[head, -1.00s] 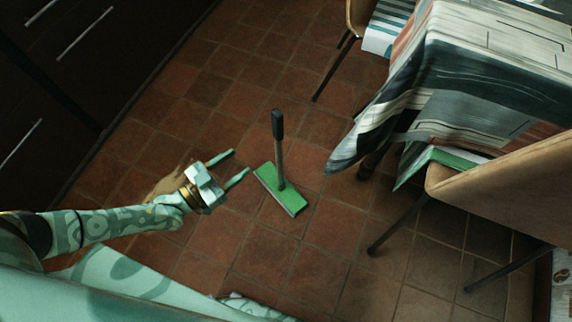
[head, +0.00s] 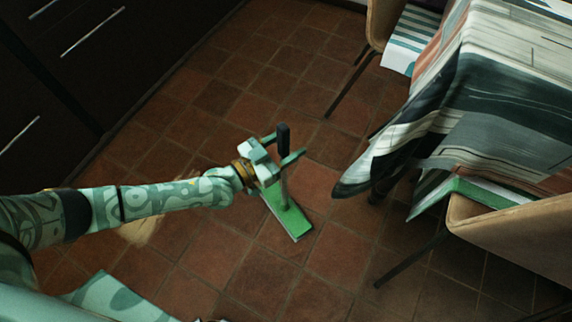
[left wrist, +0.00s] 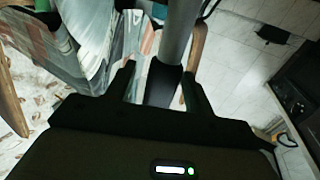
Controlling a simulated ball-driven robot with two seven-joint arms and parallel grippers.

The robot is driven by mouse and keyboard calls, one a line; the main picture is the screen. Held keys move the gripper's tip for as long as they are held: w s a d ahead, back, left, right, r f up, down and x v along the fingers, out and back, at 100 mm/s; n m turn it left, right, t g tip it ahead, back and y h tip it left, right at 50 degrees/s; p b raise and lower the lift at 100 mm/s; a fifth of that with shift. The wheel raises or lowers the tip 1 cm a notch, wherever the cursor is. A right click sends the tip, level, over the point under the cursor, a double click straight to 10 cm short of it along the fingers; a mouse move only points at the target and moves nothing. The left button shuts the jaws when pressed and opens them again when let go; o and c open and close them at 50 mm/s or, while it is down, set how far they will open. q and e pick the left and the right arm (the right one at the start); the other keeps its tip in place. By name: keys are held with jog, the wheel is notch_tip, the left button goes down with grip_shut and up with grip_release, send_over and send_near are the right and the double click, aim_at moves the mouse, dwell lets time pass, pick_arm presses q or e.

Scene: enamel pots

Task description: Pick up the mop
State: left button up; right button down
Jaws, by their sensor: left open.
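The mop has a flat green head (head: 292,218) on the tiled floor and an upright grey handle with a black grip (head: 283,132) on top. My left gripper (head: 283,147) is at the upper handle, with its open fingers on either side of it. In the left wrist view the black grip (left wrist: 162,86) and grey shaft (left wrist: 181,28) stand between the two open fingers of my left gripper (left wrist: 158,70). I cannot tell whether either finger touches the handle. Part of the mop head is hidden behind my gripper. My right gripper is not in view.
A table with a patterned cloth (head: 470,110) stands at the right, its corner hanging near the mop. A chair (head: 515,232) is at the lower right, another (head: 382,25) at the top. Dark cabinets (head: 60,75) line the left. The floor (head: 215,130) between is clear.

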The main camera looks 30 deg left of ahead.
pick_arm(q)
jog(key=shift+w+d, duration=0.15)
jog(key=shift+w, duration=0.1)
jog(key=shift+r, duration=0.1)
jog(key=c, duration=1.1)
jog(key=shift+r, duration=0.15)
